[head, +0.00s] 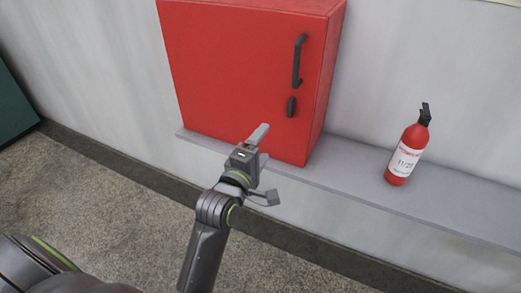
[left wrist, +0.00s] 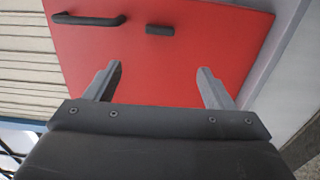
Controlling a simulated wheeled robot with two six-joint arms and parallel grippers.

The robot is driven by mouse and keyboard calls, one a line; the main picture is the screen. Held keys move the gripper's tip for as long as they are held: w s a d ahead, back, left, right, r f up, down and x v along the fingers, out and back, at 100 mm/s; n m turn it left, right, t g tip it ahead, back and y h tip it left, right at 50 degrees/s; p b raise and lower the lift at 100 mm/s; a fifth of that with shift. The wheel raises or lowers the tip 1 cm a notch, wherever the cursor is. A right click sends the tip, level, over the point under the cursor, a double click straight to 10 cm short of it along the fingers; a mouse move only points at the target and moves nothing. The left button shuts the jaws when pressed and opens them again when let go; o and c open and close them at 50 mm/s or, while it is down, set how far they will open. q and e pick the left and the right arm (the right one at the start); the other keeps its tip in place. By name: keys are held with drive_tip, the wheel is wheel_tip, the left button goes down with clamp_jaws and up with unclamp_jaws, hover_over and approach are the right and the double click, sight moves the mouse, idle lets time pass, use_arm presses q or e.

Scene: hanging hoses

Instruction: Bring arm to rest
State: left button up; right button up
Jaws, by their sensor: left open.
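My left gripper (head: 265,147) is in the middle of the head view, in front of the lower part of a red cabinet (head: 235,70). Its two fingers stand apart with nothing between them. They also show spread in the left wrist view (left wrist: 160,72), with the red cabinet front (left wrist: 160,65) behind them. The gripper looks apart from the cabinet, but the exact gap is hard to tell. My right gripper is in neither view.
The cabinet looks shut, with a dark handle (head: 299,60) and a small dark latch (head: 291,107). It stands on a grey ledge (head: 340,185) along the wall. A red fire extinguisher (head: 403,160) stands upright on the ledge at right. The floor (head: 110,210) in front is clear.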

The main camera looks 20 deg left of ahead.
use_arm(q)
drive_tip(key=shift+s, duration=0.2)
idle(0.3)
wheel_tip(320, 180, down, 23)
drive_tip(key=a+m+g, duration=0.1)
drive_tip(key=m+g, duration=0.4)
drive_tip(key=s+a+f+m+g, duration=0.15)
drive_tip(key=s+f, duration=0.25)
drive_tip(key=f, duration=0.4)
drive_tip(key=s+a+f+m+g, duration=0.15)
drive_tip(key=s+f, duration=0.25)
drive_tip(key=f, duration=0.5)
drive_tip(key=s+a+f+m+g+y, duration=0.15)
drive_tip(key=s+f+m+g, duration=0.3)
drive_tip(key=s+f, duration=0.9)
drive_tip(key=s+a+f+m+g, duration=0.2)
drive_tip(key=s+f, duration=0.1)
drive_tip(key=s, duration=0.8)
drive_tip(key=s+a+f+m+g, duration=0.2)
drive_tip(key=s+f+m, duration=0.1)
drive_tip(key=s, duration=0.9)
drive_tip(key=shift+f, duration=0.75)
drive_tip(key=shift+c, duration=0.2)
